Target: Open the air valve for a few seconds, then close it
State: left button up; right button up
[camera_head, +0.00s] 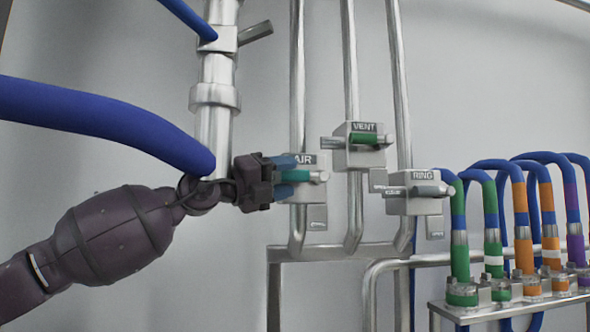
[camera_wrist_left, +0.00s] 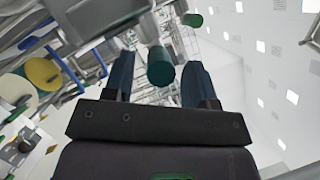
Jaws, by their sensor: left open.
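The AIR valve is a pale metal block (camera_head: 304,160) on the leftmost thin pipe in the head view. Its teal-green handle (camera_head: 299,176) lies horizontally, its left end toward my gripper. My left gripper (camera_head: 287,175) is open, with one blue finger above the handle and one below. In the left wrist view, the rounded green handle end (camera_wrist_left: 161,72) sits between the two spread fingers (camera_wrist_left: 160,85), with visible gaps on both sides. The wrist hides part of the handle's left end in the head view. My right gripper is not in view.
The VENT valve (camera_head: 362,141), with a green handle, and the RING valve (camera_head: 416,190), with a grey handle, stand close to the right. A thick vertical pipe (camera_head: 214,110) and a blue hose (camera_head: 100,118) are near my left arm. Several banded hoses stand on a rack (camera_head: 470,312).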

pick_arm(q)
jog(key=shift+p+x, duration=0.3)
jog(key=shift+x, duration=0.9)
grip_shut()
